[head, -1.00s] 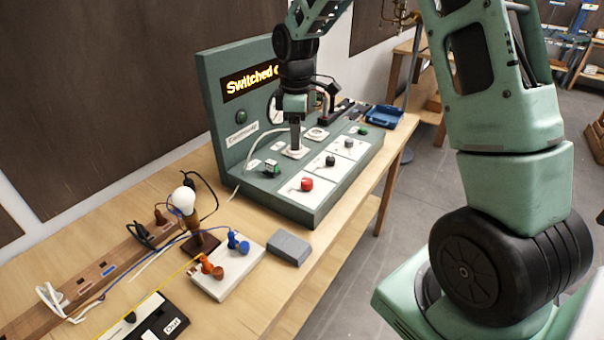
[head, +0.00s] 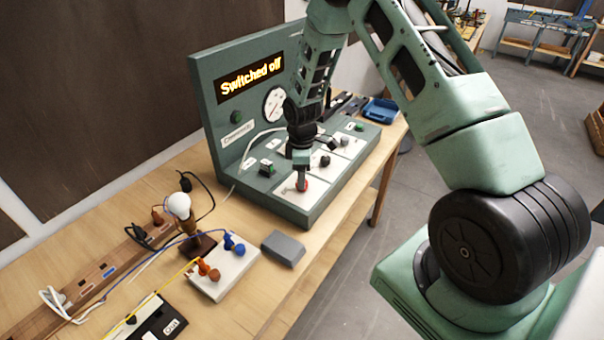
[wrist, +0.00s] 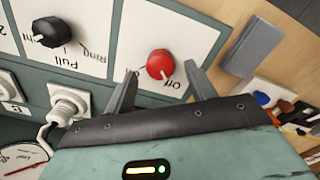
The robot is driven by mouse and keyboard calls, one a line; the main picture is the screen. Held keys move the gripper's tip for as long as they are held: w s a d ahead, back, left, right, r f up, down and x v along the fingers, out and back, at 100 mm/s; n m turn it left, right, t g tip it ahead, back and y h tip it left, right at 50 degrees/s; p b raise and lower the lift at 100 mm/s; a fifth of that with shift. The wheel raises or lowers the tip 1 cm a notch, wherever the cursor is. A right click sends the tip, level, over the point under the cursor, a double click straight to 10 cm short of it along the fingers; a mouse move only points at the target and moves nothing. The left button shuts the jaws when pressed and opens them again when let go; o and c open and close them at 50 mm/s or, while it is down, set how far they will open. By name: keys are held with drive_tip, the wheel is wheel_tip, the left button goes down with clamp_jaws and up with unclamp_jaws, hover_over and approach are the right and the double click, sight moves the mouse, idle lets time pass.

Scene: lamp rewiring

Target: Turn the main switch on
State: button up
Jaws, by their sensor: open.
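The red switch knob (wrist: 160,64) sits on a white plate marked "Off" on the green control panel (head: 325,210). In the head view the red knob (head: 303,184) is partly hidden by my gripper (head: 302,180). In the wrist view my gripper (wrist: 160,82) is open, with one finger on each side of the red knob and nothing held. I cannot tell whether the fingers touch it. The panel's display (head: 250,79) reads "Switched off".
A black knob (wrist: 50,32) on a white plate lies beside the red one. A grey block (head: 283,248), a white board (head: 224,272) with orange and blue terminals, and a bulb (head: 178,205) stand on the wooden table left of the panel.

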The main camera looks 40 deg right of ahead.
drive_tip(key=shift+f, duration=0.95)
drive_tip(key=c, duration=1)
drive_tip(key=shift+o, duration=0.2)
